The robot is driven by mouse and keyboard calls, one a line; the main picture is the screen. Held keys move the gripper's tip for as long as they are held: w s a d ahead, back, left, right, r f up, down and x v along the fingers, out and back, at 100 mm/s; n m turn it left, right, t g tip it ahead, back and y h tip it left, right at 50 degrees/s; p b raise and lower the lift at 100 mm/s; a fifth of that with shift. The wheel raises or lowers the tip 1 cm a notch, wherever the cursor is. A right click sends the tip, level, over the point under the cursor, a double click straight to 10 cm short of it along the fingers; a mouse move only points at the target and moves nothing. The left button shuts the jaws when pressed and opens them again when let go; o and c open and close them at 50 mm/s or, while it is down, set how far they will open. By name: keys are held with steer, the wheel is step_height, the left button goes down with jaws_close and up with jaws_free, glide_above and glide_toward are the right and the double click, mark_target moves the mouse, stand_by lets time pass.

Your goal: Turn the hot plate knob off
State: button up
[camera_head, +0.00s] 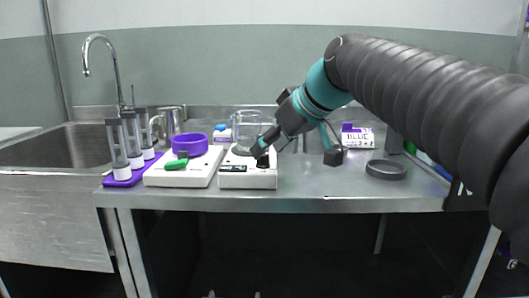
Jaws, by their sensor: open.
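The hot plate (232,180) is a white box near the front edge of the metal table, with a dark display strip on its front face. A clear glass beaker (247,126) stands on top of it. A small black shape at the front right of its top, beside my fingertip, may be the knob; I cannot tell it apart from the fingertip or read its setting. My gripper (298,153) is open and tilted down from the right. Its left finger is at the hot plate's right front; its right finger is over the table. Contact is unclear.
Left of the hot plate is another white device (195,178) with a purple bowl (190,144) and a green item (176,164). Several clear cylinders stand on a purple rack (122,182). A dark round dish (386,170) and a labelled box (357,137) lie right. The table's front right is clear.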

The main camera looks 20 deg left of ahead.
steer(key=v, duration=0.8)
steer(key=shift+s+d+r, duration=0.15)
steer(key=shift+d+r, duration=0.05)
steer(key=shift+r, duration=0.1)
steer(key=s+d+f+m+h, duration=0.2)
steer(key=s+d+f+m, duration=0.2)
steer(key=d+f, duration=0.4)
steer(key=s+d+f+m+h, duration=0.3)
steer(key=s+d+f, duration=0.4)
steer(key=f, duration=0.6)
steer(key=s+d+f+m+t+h, duration=0.1)
steer(key=s+d+f+m, duration=0.3)
steer(key=d+f, duration=0.5)
step_height(320, 180, down, 3)
steer(key=shift+s+r+m+h, duration=0.15)
steer(key=shift+s+m+h, duration=0.25)
steer(key=shift+s+h, duration=0.6)
steer(key=shift+s+d, duration=0.1)
